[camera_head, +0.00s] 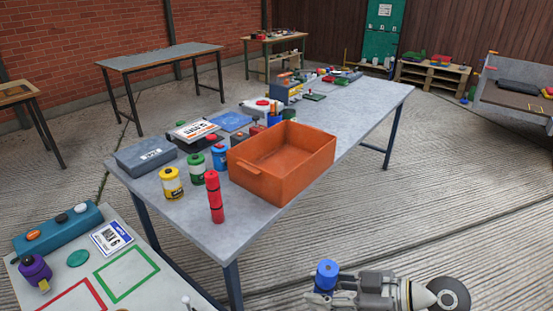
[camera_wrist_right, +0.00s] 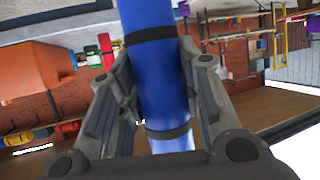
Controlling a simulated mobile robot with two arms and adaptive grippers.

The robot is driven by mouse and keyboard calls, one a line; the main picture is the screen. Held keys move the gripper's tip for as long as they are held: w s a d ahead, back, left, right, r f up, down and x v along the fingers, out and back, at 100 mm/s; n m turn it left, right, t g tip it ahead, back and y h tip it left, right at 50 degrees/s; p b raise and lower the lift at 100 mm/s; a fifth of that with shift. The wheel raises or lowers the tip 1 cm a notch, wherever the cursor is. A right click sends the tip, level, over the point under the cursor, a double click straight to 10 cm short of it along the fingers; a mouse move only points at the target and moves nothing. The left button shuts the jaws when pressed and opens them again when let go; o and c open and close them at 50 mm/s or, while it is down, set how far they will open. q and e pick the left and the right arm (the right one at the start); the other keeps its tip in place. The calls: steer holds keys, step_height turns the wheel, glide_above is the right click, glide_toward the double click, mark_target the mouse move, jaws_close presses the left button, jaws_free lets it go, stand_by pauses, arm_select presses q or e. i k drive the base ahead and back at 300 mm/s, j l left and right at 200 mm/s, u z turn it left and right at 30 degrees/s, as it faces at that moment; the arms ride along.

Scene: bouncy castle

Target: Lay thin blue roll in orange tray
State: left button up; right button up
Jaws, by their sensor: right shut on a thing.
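The orange tray (camera_head: 290,181) is an open, deep box on the near part of the grey table, and its inside looks empty. My right gripper (camera_head: 322,292) is at the bottom of the head view, in front of and below the table's near edge, apart from the tray. It is shut on the thin blue roll (camera_head: 327,273), whose top end shows there. In the right wrist view the blue roll (camera_wrist_right: 160,75), with dark bands, stands between the two fingers (camera_wrist_right: 155,100). The orange tray (camera_wrist_right: 35,75) shows at the left there. My left gripper is not in view.
A red roll (camera_head: 214,198) stands upright at the table's near edge, just left of the tray. Yellow (camera_head: 172,184), green (camera_head: 197,168) and blue canisters stand beside it. The grey table (camera_head: 350,115) has free room right of and beyond the tray. A lower panel (camera_head: 120,262) stands at bottom left.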

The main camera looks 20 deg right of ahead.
mark_target(278, 168)
steer(key=i+l+u, duration=0.1)
steer(key=l, duration=0.25)
steer(key=i+l+u, duration=0.15)
steer(key=l, duration=0.25)
steer(key=i+l+u, duration=0.1)
steer(key=l, duration=0.3)
steer(key=i+l+u, duration=0.15)
steer(key=l, duration=0.25)
steer(key=i+l+u, duration=0.1)
steer(key=l, duration=0.3)
